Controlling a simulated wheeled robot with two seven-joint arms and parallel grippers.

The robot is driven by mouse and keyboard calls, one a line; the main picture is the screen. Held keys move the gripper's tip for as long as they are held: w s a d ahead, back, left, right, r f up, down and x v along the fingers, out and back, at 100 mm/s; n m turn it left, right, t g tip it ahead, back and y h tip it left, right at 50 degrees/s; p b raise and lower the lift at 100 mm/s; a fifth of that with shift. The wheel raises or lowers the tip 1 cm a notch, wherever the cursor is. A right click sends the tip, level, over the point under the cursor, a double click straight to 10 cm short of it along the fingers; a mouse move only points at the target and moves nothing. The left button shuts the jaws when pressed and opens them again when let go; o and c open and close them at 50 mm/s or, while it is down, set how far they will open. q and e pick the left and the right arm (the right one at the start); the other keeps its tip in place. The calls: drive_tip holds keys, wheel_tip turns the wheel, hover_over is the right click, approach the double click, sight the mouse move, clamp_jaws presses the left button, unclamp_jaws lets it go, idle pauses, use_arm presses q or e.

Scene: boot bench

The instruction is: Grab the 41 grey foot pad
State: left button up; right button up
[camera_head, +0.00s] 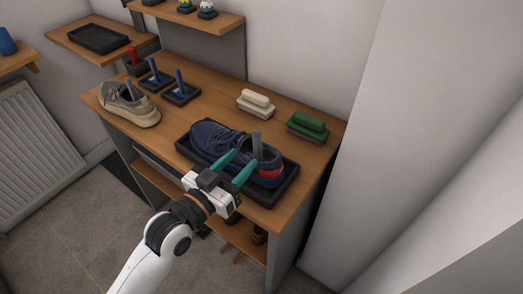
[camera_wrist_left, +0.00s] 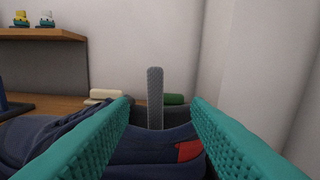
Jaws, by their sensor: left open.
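A grey foot pad (camera_head: 257,146) stands upright out of the opening of a navy shoe (camera_head: 212,139). Its lower part is hidden inside the shoe. The shoe sits in a black tray (camera_head: 284,186) on the bench and has a red patch at its heel. My left gripper (camera_head: 243,164) is open at the heel end of the shoe, with teal fingers pointing towards the pad. In the left wrist view, the pad (camera_wrist_left: 155,98) shows between the two fingers, apart from both. Another grey pad (camera_head: 129,88) sticks out of a beige shoe (camera_head: 132,107) at the left. No number is readable on either pad.
Two blue-handled brushes (camera_head: 181,91) and a red-handled item (camera_head: 133,57) stand at the back left of the wooden bench (camera_head: 218,96). A cream block (camera_head: 256,101) and a green block (camera_head: 308,125) lie behind the navy shoe. A white wall (camera_head: 385,130) rises at the right.

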sight(255, 143)
use_arm(q)
drive_tip(key=x, duration=0.4)
drive_tip(key=shift+a, duration=0.1)
drive_tip(key=shift+w+d+r+p, duration=0.1)
drive_tip(key=shift+w+d+p, duration=0.15)
drive_tip(key=shift+w+p, duration=0.25)
drive_tip(key=x, duration=0.3)
drive_tip(key=shift+w+d+p, duration=0.1)
drive_tip(key=shift+w+p, duration=0.25)
drive_tip(key=shift+p, duration=0.05)
drive_tip(key=shift+w+d, duration=0.2)
drive_tip(key=shift+w, duration=0.05)
use_arm(e)
drive_tip(key=shift+w+d+r, duration=0.1)
drive_tip(key=shift+d+r, duration=0.2)
drive_tip(key=shift+r, duration=0.25)
drive_tip(key=shift+d+r, duration=0.3)
drive_tip(key=shift+r, duration=0.2)
use_arm(q)
drive_tip(key=shift+c, duration=0.4)
clamp_jaws()
